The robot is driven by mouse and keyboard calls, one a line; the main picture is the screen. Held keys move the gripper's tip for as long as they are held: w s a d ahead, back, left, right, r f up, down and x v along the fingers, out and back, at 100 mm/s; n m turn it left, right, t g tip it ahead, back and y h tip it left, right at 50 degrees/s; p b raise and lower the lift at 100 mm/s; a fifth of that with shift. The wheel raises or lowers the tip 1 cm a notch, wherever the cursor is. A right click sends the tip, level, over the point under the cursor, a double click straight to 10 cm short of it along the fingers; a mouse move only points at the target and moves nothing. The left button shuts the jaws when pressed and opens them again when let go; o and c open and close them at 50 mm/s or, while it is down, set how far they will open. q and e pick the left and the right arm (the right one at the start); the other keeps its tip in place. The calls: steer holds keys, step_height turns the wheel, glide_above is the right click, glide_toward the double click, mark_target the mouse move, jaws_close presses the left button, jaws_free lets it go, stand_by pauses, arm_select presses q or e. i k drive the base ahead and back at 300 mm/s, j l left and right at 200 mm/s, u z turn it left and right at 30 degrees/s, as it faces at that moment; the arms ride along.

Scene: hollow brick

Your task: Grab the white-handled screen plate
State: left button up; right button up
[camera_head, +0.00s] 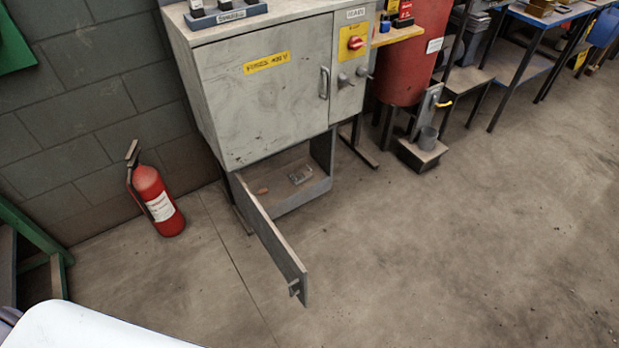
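I cannot make out a white-handled screen plate in the head view. A grey cabinet (270,105) has its upper door shut, with a grey handle (324,83) on that door. The low compartment (300,196) under it stands open. Its narrow door (272,245) is swung out toward me. A small grey object (300,175) and a small brownish piece (262,190) lie inside; they are too small to identify. Neither gripper is in view.
A red fire extinguisher (156,197) stands by the block wall at left. Benches (530,60) line the back right. The concrete floor (450,250) at right is clear.

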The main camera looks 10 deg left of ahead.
mark_target(300, 176)
steer(key=i+l+u, duration=0.1)
steer(key=l, duration=0.25)
steer(key=i+l+u, duration=0.1)
steer(key=i+l, duration=0.15)
steer(key=i+l+u, duration=0.1)
steer(key=l, duration=0.4)
steer(key=i+l+u, duration=0.1)
steer(key=l, duration=0.3)
steer(key=i+l+u, duration=0.1)
steer(key=i+l, duration=0.15)
steer(key=l, duration=0.15)
